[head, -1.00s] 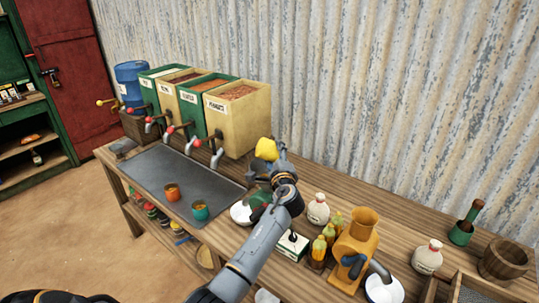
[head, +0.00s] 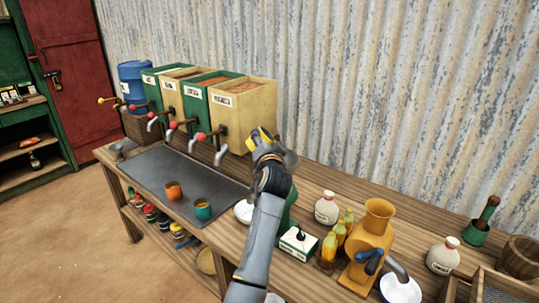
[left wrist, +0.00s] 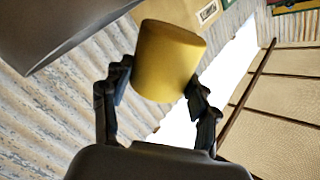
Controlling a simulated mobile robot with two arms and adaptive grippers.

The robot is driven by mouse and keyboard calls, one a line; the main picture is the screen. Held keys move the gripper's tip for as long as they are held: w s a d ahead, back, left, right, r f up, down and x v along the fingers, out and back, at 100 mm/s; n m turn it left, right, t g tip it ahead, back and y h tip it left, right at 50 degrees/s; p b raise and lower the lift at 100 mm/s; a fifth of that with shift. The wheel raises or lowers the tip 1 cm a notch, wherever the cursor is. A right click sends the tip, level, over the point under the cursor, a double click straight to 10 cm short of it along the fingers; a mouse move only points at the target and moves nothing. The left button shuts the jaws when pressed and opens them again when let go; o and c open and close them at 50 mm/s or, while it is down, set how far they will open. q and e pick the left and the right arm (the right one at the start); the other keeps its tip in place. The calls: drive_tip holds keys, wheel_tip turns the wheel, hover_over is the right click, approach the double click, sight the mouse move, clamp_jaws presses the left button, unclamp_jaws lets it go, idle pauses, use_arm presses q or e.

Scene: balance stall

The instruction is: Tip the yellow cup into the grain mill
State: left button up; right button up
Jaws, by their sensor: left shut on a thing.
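The yellow cup (left wrist: 168,60) is held between the two fingers of my left gripper (left wrist: 160,92) in the left wrist view. In the head view only a small part of the cup (head: 262,135) shows, beyond my left gripper (head: 268,146), which hides the rest. The gripper is above the bench, just right of the grain bins. The orange-yellow grain mill (head: 368,252) stands on the bench to the right of the gripper, with an open funnel top and a dark crank. The cup's contents cannot be seen. My right gripper is not in view.
Several grain bins (head: 247,115) with taps stand at the back left. An orange cup (head: 173,190) and a teal cup (head: 203,209) stand on the dark tray (head: 150,165). A white bottle (head: 326,208), corn cobs (head: 340,234) and a green-white box (head: 298,243) stand between gripper and mill.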

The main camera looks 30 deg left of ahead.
use_arm(q)
drive_tip(key=n+b, duration=0.2)
drive_tip(key=n, duration=0.2)
drive_tip(key=shift+b, duration=0.35)
drive_tip(key=shift+s+r+n+b, duration=0.1)
drive_tip(key=shift+n+b, duration=0.25)
drive_tip(key=shift+n, duration=0.25)
drive_tip(key=n, duration=0.1)
drive_tip(key=r+n, duration=0.1)
drive_tip(key=shift+s+a+n, duration=0.2)
drive_tip(key=shift+a+n, duration=0.15)
drive_tip(key=shift+n, duration=0.05)
drive_tip(key=shift+s+r+n+b, duration=0.1)
drive_tip(key=shift+r+n+b, duration=0.2)
drive_tip(key=shift+n, duration=0.2)
drive_tip(key=shift+a, duration=0.1)
